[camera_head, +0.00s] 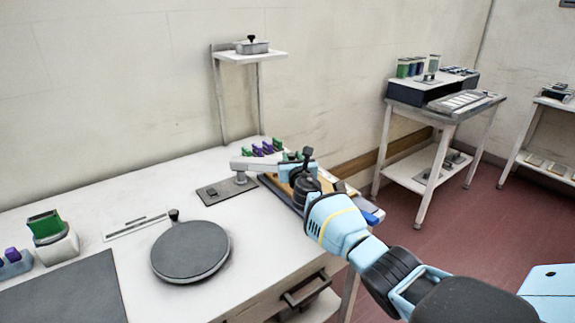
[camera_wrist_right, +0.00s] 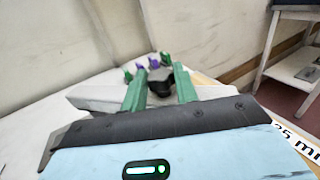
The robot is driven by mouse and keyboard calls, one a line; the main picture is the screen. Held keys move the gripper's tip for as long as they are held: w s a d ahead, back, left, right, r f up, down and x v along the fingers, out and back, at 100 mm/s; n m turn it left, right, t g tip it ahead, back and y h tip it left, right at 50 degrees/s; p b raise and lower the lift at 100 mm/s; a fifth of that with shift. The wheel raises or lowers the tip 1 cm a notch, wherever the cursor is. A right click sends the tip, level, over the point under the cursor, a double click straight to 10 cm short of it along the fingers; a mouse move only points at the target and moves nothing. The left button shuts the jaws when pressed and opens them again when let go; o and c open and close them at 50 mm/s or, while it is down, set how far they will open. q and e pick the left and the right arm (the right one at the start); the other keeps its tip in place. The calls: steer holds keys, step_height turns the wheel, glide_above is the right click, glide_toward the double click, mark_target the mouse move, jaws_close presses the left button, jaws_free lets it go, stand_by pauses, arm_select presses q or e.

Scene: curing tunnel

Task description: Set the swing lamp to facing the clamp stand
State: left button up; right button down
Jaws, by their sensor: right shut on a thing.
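The swing lamp stands on a dark base plate (camera_head: 227,190) at the bench's back right. Its pale grey arm (camera_head: 250,162) reaches right from a short post. It shows in the right wrist view as a grey body (camera_wrist_right: 95,98). My right gripper (camera_head: 296,166) is at the arm's right end. In the right wrist view its green fingers (camera_wrist_right: 159,88) are shut on a black knob (camera_wrist_right: 160,76). My gripper hides the lamp's far end. I cannot tell for sure which item is the clamp stand; several green and purple clip-like pieces (camera_head: 263,149) stand behind the lamp arm. My left gripper is not in view.
A round dark disc (camera_head: 190,251) with a small knob lies on the bench, left of my right arm. A raised shelf (camera_head: 250,57) stands at the back. A dark mat (camera_head: 70,295) and a green-topped block (camera_head: 50,233) are at left. Another table (camera_head: 445,109) stands at right.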

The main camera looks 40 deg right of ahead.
steer(key=shift+w+d+f+n+t+y, duration=0.1)
steer(key=shift+w+d+n+t+y, duration=0.2)
steer(key=shift+w+d+n+y, duration=0.35)
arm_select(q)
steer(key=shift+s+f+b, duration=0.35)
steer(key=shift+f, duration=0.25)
arm_select(e)
steer(key=shift+d+y, duration=0.15)
steer(key=shift+y, duration=0.1)
steer(key=shift+w, duration=0.1)
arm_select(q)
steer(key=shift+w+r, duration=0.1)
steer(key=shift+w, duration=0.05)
arm_select(e)
steer(key=c, duration=1.1)
jaws_free()
